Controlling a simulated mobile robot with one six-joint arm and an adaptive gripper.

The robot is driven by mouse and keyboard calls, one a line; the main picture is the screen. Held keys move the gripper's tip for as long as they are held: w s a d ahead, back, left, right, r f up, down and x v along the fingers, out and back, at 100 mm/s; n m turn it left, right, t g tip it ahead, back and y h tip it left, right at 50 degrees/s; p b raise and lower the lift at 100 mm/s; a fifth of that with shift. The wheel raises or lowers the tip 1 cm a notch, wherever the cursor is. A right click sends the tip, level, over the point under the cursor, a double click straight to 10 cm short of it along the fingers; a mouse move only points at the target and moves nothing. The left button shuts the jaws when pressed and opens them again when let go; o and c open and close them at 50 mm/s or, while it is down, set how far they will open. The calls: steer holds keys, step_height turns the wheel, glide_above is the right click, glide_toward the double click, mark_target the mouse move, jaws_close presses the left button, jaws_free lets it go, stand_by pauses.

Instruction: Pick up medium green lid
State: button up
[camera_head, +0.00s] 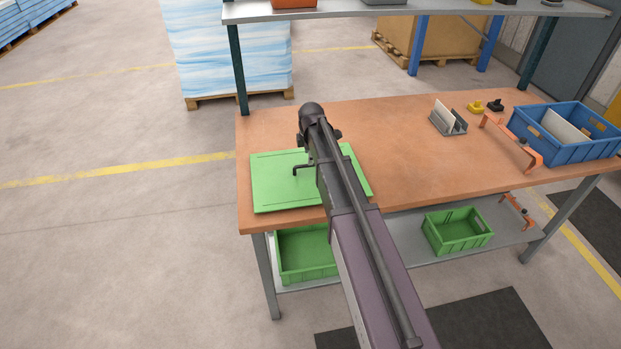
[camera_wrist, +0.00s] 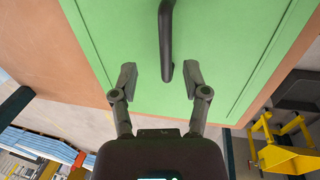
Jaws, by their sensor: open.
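The green lid (camera_head: 275,189) lies flat on the left end of the wooden workbench. A dark bent handle (camera_head: 303,169) stands up from its middle. My arm crosses in front of the lid and hides part of its right side. The lid also fills the upper part of the wrist view (camera_wrist: 115,38), with the handle (camera_wrist: 166,45) near the top centre. My gripper (camera_wrist: 160,82) is open in the wrist view, its two fingers spread on either side of the handle's lower end. The fingers appear apart from the handle. In the head view the fingertips are hidden behind my arm.
The workbench (camera_head: 395,140) is clear right of the lid. A grey holder (camera_head: 448,122), an orange clamp (camera_head: 517,143) and a blue crate (camera_head: 575,150) stand farther right. Green bins (camera_head: 305,252) (camera_head: 457,231) sit on the lower shelf. An upper shelf (camera_head: 350,13) spans the back.

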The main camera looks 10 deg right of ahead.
mark_target(307, 166)
stand_by(0.4)
steer(key=f+b, duration=0.3)
steer(key=shift+a+f, duration=0.15)
steer(key=shift+a, duration=0.1)
steer(key=shift+w+f+b, duration=0.2)
steer(key=shift+f+b, duration=0.8)
steer(key=shift+b, duration=0.15)
jaws_close()
